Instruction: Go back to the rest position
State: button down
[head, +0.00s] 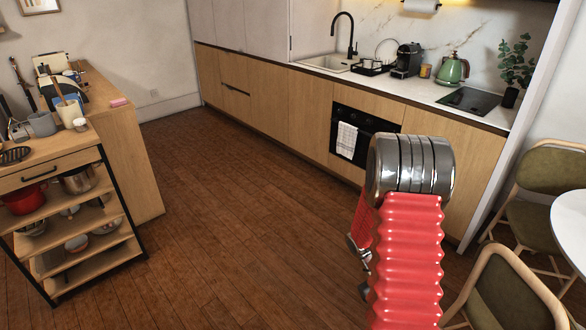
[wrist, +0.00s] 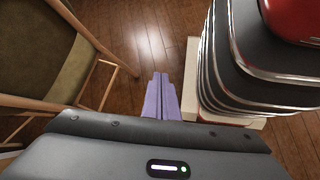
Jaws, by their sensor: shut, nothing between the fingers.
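My gripper (wrist: 160,78) shows in the wrist view as two pale purple fingers, pressed together with nothing between them. It points down over the brown wood floor. My own arm, red and ribbed with a dark metal joint, stands at the right of the head view and hides part of the floor and cabinets behind it. The gripper's fingers are not clearly visible in the head view. In the wrist view, a chair (wrist: 38,45) is to the left of the fingers, and my own body is to the right.
Chairs (head: 545,200) and a white round table (head: 571,230) stand close at the right. A wooden shelf cart (head: 75,240) is at the left. The kitchen counter (head: 430,95) with an oven (head: 362,128) runs along the back. The middle floor (head: 230,200) is clear.

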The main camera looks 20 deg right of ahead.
jog(key=w+a+r+t+y, duration=0.2)
jog(key=a+r+t, duration=1.1)
jog(key=a+r, duration=1.6)
notch_tip(320, 180, up, 4)
jog(key=shift+f+n+t, duration=0.25)
jog(key=shift+n+t, duration=0.05)
jog(key=shift+w, duration=0.1)
